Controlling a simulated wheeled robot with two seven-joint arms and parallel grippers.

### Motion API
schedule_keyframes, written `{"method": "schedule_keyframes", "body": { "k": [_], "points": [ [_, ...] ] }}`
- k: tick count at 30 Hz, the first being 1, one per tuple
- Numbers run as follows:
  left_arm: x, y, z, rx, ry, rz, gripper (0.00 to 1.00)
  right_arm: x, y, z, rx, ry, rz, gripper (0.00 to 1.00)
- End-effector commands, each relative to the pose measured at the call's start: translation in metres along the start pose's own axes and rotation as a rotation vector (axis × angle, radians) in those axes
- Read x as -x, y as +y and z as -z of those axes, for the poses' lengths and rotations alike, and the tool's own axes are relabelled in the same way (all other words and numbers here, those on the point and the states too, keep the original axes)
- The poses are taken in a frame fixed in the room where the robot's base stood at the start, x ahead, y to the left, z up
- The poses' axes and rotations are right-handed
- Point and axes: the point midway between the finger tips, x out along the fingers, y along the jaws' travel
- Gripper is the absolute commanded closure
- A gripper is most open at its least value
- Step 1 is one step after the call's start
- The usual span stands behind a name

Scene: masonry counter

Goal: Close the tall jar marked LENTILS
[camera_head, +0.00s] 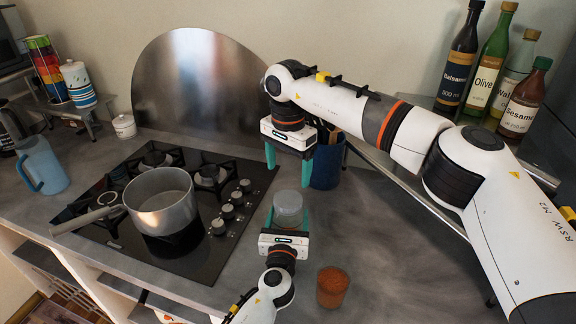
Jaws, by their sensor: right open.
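A small, greyish, translucent round jar (288,206) stands between the teal fingers of my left gripper (287,209), which press on its two sides. No LENTILS marking can be read on it, and its lower part is hidden by the gripper. My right gripper (288,165) is open and empty, with its fingers pointing down behind and above that jar. A short clear container with orange-red contents (332,287) stands on the counter at the right of my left gripper; no label shows on it.
A saucepan (163,200) sits on the black gas hob (122,222) at the left. A blue utensil pot (327,166) stands close beside my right gripper. Several bottles, one marked Sesam (524,100), stand on a shelf at the back right. The counter (400,255) at the right is clear.

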Motion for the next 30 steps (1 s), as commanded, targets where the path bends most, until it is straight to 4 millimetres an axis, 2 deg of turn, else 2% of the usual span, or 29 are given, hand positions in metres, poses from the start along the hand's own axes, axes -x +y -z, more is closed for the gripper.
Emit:
{"method": "schedule_keyframes", "body": {
  "k": [5,8,15,21,30],
  "points": [
    [0.0,0.0,0.0,-0.001,0.001,0.0,0.93,-0.002,0.0,0.0,-0.001,0.0,0.001,0.19],
    [0.0,0.0,0.0,-0.001,0.001,0.0,0.93,-0.011,0.0,0.0,-0.001,0.001,0.002,0.19],
    [0.0,0.0,0.0,-0.001,0.001,0.0,0.93,-0.048,0.0,0.0,-0.001,0.002,0.003,0.19],
    [0.0,0.0,0.0,-0.001,0.001,0.0,0.93,-0.072,0.0,0.0,-0.002,0.001,0.002,0.19],
    [0.0,0.0,0.0,-0.001,0.001,0.0,0.93,-0.081,0.0,0.0,-0.002,-0.001,0.0,0.19]
  ]
}}
